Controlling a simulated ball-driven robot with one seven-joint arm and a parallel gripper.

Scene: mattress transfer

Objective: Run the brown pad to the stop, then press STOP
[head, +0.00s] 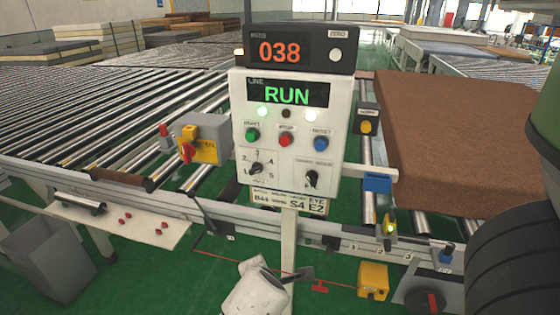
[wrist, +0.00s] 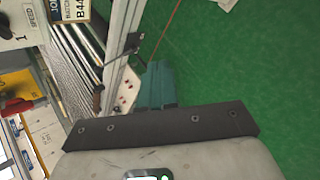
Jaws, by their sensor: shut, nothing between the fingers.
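The brown pad (head: 450,140) lies flat on the rollers at the right in the head view, its right side partly hidden by a dark ribbed part of my own body. The control panel (head: 240,170) stands on a post in the middle. Its display (head: 288,95) reads RUN in green. The red STOP button (head: 285,140) sits between the green button (head: 252,135) and the blue button (head: 321,143). My gripper (head: 300,275) is shut and empty, low in front of the post and well below the buttons. In the wrist view, a dark bar crosses the lower part.
An orange counter (head: 279,52) above the panel reads 038. Empty rollers (head: 100,110) fill the left. A yellow-and-red switch box (head: 205,140) stands left of the panel. A white shelf (head: 130,222) with small red pieces and a grey bin (head: 45,255) are at the lower left.

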